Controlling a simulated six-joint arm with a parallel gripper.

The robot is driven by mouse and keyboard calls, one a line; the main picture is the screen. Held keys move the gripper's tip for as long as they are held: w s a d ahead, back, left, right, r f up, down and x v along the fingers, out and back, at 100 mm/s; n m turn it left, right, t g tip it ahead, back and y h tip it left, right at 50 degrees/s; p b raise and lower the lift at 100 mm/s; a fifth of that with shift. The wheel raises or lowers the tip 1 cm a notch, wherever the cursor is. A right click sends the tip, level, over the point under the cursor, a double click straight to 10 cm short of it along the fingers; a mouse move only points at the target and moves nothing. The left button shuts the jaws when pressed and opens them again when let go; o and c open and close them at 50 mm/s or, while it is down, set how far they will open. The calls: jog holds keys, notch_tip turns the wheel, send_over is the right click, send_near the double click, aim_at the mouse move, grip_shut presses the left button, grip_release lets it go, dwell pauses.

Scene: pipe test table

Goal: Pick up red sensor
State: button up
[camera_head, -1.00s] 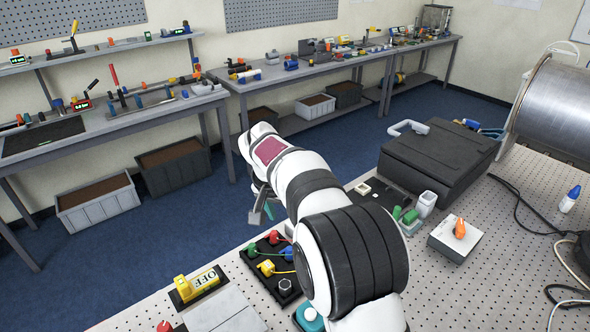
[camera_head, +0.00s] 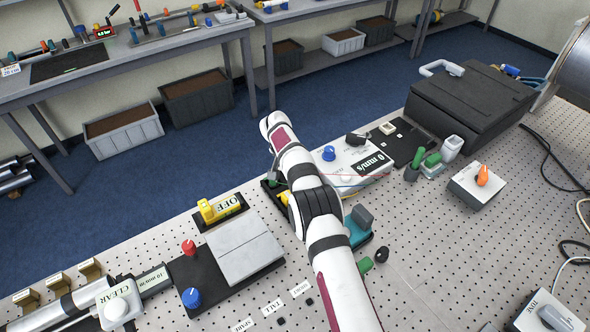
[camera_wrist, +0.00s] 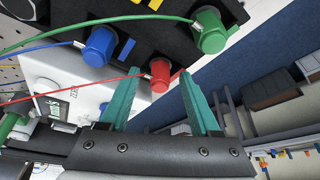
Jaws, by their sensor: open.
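The red sensor (camera_wrist: 159,76) is a small red cap with a thin red cable leaving its left side. In the wrist view it sits at the edge of a black block (camera_wrist: 160,36), between a blue sensor (camera_wrist: 100,46) and a green sensor (camera_wrist: 209,31). My gripper (camera_wrist: 158,74) is open, with one teal finger on each side of the red sensor in the picture. I cannot tell whether the fingers touch it or how deep they reach. In the head view my arm hides the red sensor and most of the black block (camera_head: 269,188).
A white meter reading "0 mm/s" (camera_head: 352,158) stands right of my wrist, with thin cables crossing it. A yellow OFF switch (camera_head: 212,210) lies left of the block. A teal-based device (camera_head: 358,232) is beside my forearm. The perforated table's far edge is close.

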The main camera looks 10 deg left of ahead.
grip_shut()
dwell(0.3)
jog(key=r, duration=0.4)
jog(key=shift+d+r, duration=0.35)
jog(key=shift+d, duration=0.05)
jog(key=s+d+r, duration=0.2)
jog(key=d+r, duration=0.4)
jog(key=d, duration=0.4)
jog(key=shift+d+r, duration=0.15)
jog(key=shift+d, duration=0.25)
jog(key=c, duration=0.6)
grip_release()
grip_shut()
